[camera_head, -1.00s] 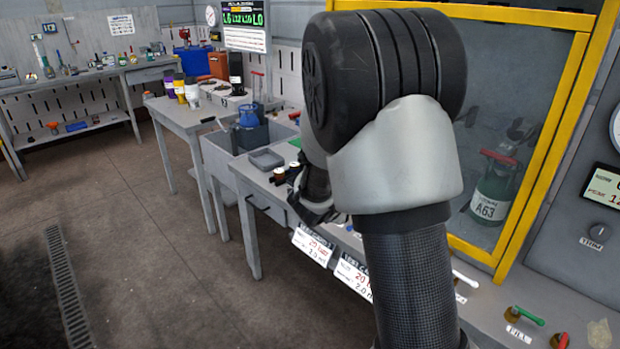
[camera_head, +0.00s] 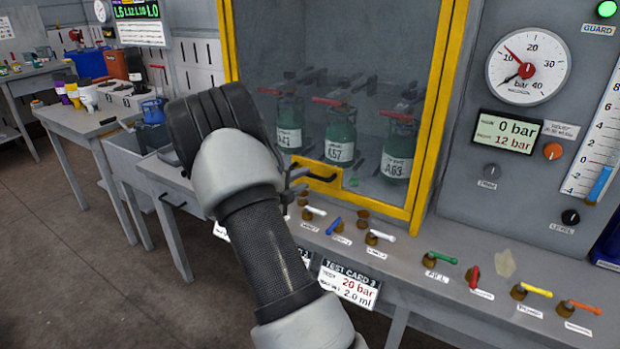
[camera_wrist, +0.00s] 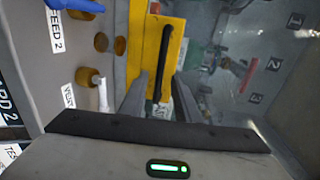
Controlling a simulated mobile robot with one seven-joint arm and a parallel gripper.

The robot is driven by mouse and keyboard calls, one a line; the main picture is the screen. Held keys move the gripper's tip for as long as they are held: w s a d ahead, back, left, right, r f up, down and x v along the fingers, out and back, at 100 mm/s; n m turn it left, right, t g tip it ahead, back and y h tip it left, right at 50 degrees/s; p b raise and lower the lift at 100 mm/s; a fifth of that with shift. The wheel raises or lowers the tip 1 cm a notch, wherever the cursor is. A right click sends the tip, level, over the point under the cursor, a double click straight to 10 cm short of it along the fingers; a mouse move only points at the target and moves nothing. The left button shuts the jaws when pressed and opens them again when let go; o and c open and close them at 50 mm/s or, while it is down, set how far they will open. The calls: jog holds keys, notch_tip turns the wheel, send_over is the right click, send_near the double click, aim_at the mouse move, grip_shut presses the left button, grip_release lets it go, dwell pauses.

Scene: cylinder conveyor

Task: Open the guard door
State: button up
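The guard door has a yellow frame (camera_head: 428,130) around a clear panel and appears shut in the head view. Its black handle (camera_head: 318,178) sits on a yellow plate at the lower left of the door. In the wrist view the handle (camera_wrist: 161,62) runs lengthwise along the yellow plate (camera_wrist: 174,58). My gripper (camera_head: 296,182) is at the handle, partly hidden by my wrist in the head view. In the wrist view my gripper (camera_wrist: 161,90) is open, with a finger on each side of the handle's near end. I cannot tell whether they touch.
Behind the panel stand several green cylinders, including A57 (camera_head: 340,138) and A63 (camera_head: 396,152). Small valve levers, such as a white one (camera_head: 381,236), line the bench below the door. A gauge panel (camera_head: 470,190) stands at right, with a lit green guard lamp (camera_head: 606,9).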

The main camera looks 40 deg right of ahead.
aim_at(311, 175)
jog(key=x, duration=0.5)
jog(key=shift+w+d, duration=0.15)
grip_shut()
